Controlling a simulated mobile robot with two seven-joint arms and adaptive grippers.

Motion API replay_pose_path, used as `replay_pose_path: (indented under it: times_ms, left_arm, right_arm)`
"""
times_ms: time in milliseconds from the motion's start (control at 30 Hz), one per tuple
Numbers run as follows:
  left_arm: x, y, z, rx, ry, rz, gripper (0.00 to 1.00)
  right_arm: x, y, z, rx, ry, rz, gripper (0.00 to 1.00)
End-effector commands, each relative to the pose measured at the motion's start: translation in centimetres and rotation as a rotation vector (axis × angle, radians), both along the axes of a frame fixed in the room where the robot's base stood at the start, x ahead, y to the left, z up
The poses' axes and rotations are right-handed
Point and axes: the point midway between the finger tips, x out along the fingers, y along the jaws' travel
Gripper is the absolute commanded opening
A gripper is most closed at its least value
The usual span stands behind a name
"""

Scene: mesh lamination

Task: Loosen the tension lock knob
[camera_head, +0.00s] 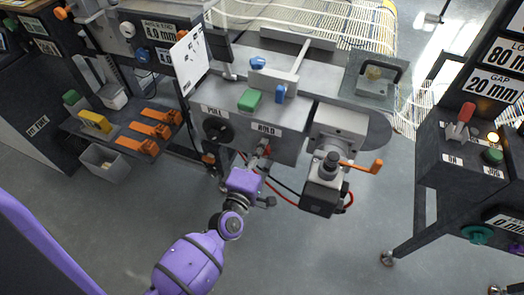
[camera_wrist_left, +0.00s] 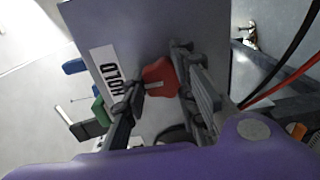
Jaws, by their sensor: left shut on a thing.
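A red knob (camera_wrist_left: 160,78) sits on the grey machine face next to the HOLD label (camera_wrist_left: 108,78). In the head view only a bit of the red knob (camera_head: 267,151) shows beside the fingers, below the HOLD label (camera_head: 267,129). My left gripper (camera_head: 262,154) reaches up to the knob from below. In the left wrist view its two fingers (camera_wrist_left: 158,86) stand on either side of the knob, shut on it. A black round knob (camera_head: 217,130) sits under the PULL label to the left. My right gripper is in neither view.
A motor unit with an orange crank handle (camera_head: 362,166) and red and black cables hangs just right of my left gripper. A green block (camera_head: 250,100) and blue parts lie on the machine top. A control stand (camera_head: 462,150) is at the right. The floor below is clear.

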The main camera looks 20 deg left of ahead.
Motion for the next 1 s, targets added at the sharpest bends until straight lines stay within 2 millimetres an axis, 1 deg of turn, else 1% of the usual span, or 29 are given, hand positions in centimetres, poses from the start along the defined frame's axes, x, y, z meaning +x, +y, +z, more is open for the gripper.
replay_pose_path:
  times_ms: [33, 433, 467, 533, 800, 933, 1000]
  left_arm:
    - [0.27, -0.47, 0.81, -0.011, -0.015, -0.005, 0.00]
    - [0.32, -0.37, 0.93, -0.017, -0.016, -0.003, 0.00]
    - [0.33, -0.37, 0.93, -0.017, -0.016, -0.003, 0.29]
    - [0.33, -0.35, 0.93, -0.017, -0.016, -0.003, 0.38]
    - [0.21, -0.25, 0.61, -0.014, -0.011, -0.003, 0.39]
    - [0.16, -0.18, 0.49, -0.013, -0.008, -0.002, 0.39]
    - [0.05, -0.13, 0.42, -0.013, -0.007, -0.001, 0.39]
  right_arm:
    - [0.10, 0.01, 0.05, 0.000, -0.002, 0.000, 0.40]
    - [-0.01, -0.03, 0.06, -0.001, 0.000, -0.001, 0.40]
    - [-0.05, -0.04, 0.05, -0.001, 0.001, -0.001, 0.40]
    - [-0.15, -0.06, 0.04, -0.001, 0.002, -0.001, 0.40]
    - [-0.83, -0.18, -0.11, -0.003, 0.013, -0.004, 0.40]
    - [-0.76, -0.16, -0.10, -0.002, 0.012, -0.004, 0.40]
    - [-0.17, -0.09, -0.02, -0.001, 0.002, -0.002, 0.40]
